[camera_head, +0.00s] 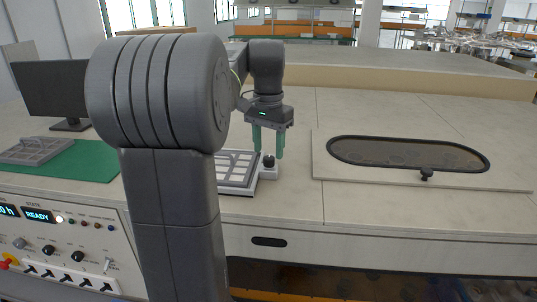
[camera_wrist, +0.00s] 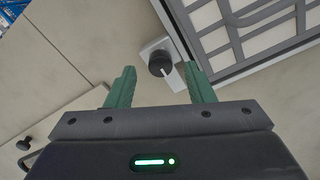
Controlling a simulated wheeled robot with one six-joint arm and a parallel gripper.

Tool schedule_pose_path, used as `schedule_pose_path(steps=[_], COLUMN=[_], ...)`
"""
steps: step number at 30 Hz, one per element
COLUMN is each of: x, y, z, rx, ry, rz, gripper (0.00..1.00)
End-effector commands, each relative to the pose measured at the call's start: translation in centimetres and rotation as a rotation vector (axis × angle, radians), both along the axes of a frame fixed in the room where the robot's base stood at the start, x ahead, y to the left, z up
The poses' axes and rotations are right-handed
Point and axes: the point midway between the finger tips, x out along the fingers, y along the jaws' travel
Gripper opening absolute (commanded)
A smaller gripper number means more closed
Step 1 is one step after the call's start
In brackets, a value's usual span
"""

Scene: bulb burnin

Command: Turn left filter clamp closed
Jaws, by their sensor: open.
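A black round clamp knob (camera_head: 269,161) with a pale base plate stands at the right edge of the framed filter (camera_head: 238,170) on the bench. In the wrist view the knob (camera_wrist: 160,63) bears a white pointer mark, and the filter's grey grid frame (camera_wrist: 222,72) lies beside it. My gripper (camera_head: 267,153) is open and points down at the knob, its green fingers on either side of it in the picture. Whether they touch it cannot be told. My arm hides the filter's left side, so I cannot tell whether this is the left clamp.
An oval dark window (camera_head: 408,153) in a pale panel, with a small black knob (camera_head: 426,174), lies to the right. A green mat (camera_head: 75,163) with a grey part and a monitor (camera_head: 65,90) are left. A control panel (camera_head: 60,240) fronts the bench.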

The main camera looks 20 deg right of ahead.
Motion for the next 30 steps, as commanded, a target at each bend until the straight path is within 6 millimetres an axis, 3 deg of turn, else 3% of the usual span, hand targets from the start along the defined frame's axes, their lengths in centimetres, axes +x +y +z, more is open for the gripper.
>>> schedule_pose_path(steps=[6, 16, 17, 21, 24, 30], x=[0.0, 0.0, 0.0, 0.0, 0.0, 0.0], y=[0.0, 0.0, 0.0, 0.0, 0.0, 0.0], z=[-2.3, -2.7, -2.7, -2.7, -2.7, -2.7], rx=[0.0, 0.0, 0.0, 0.0, 0.0, 0.0], ry=[0.0, 0.0, 0.0, 0.0, 0.0, 0.0], rz=[0.0, -0.001, -0.001, -0.001, -0.001, 0.01], gripper=[0.48, 0.48, 0.46, 0.19, 0.04, 0.04])
